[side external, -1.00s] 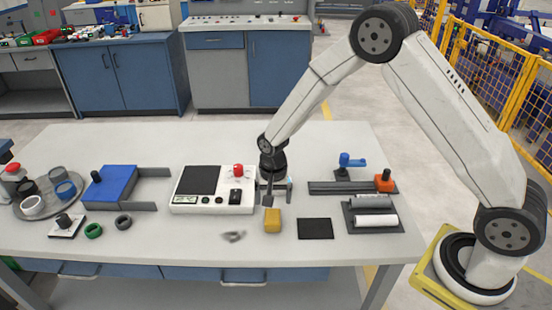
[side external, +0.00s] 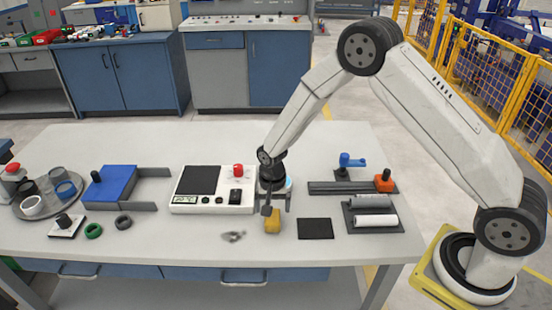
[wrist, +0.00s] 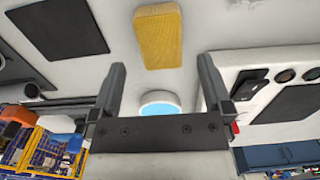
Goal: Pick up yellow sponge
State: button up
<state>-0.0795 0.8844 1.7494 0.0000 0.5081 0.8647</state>
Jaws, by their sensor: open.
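The yellow sponge (side external: 272,225) lies on the white table near its front edge, left of a black square pad. In the wrist view the sponge (wrist: 158,36) is at the top middle, ahead of the fingertips and roughly centred between them. My gripper (side external: 275,205) is open and empty, just behind and above the sponge in the side view. The near finger slightly overlaps the sponge's back edge in the side view.
A white device (side external: 213,190) with a red knob stands close on the left of my gripper. The black pad (side external: 315,229) lies to the right, with a dark holder (side external: 374,217) beyond it. A small grey part (side external: 233,236) lies left of the sponge.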

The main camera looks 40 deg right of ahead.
aim_at(272, 217)
jog(key=shift+f, duration=2.4)
jog(key=c, duration=1.2)
jog(key=shift+c, duration=0.2)
jog(key=shift+r, duration=0.15)
jog(key=shift+w+r, duration=0.1)
jog(key=shift+r, duration=0.7)
jog(key=s+r, duration=1.1)
jog(key=s, duration=0.3)
jog(key=shift+d, duration=0.45)
